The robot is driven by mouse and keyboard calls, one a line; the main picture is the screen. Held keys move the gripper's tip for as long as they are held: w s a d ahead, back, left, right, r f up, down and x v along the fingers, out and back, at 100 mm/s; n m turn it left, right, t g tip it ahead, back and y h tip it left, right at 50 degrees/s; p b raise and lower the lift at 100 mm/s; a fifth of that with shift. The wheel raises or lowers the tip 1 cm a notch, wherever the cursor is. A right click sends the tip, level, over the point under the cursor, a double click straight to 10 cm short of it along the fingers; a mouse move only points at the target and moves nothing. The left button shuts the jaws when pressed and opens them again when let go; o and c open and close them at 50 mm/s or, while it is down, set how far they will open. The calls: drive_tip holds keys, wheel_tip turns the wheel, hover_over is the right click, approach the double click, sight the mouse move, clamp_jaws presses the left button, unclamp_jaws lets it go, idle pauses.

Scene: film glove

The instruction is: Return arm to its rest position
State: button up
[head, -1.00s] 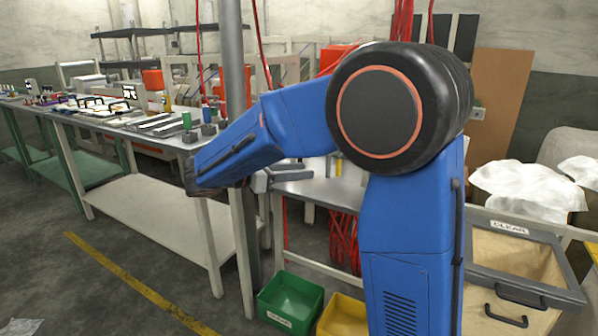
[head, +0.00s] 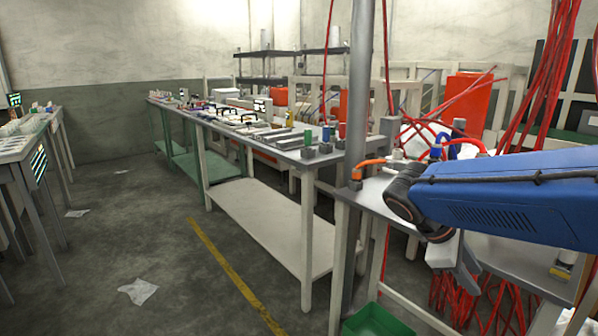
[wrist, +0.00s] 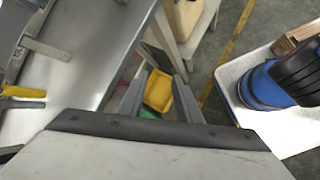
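My blue arm enters the head view from the right edge and ends in a dark wrist joint over the near end of the workbench (head: 374,188). My gripper (wrist: 162,74) shows in the wrist view as two grey fingers, set apart.
A metal post (head: 360,90) stands close left of the wrist joint. Red cables (head: 545,75) hang behind the arm. A long table (head: 245,130) holds small parts and tools. A green bin (head: 377,322) is on the floor below. The floor aisle at left is mostly open.

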drive_tip(key=s+a+f+m+t+y, duration=0.4)
drive_tip(key=s+a+f+m+y, duration=0.2)
drive_tip(key=s+m, duration=0.4)
drive_tip(key=shift+s+a+m+t+y, duration=0.4)
drive_tip(key=shift+s+a+y, duration=0.4)
drive_tip(key=shift+s+y, duration=0.15)
drive_tip(key=shift+a, duration=0.1)
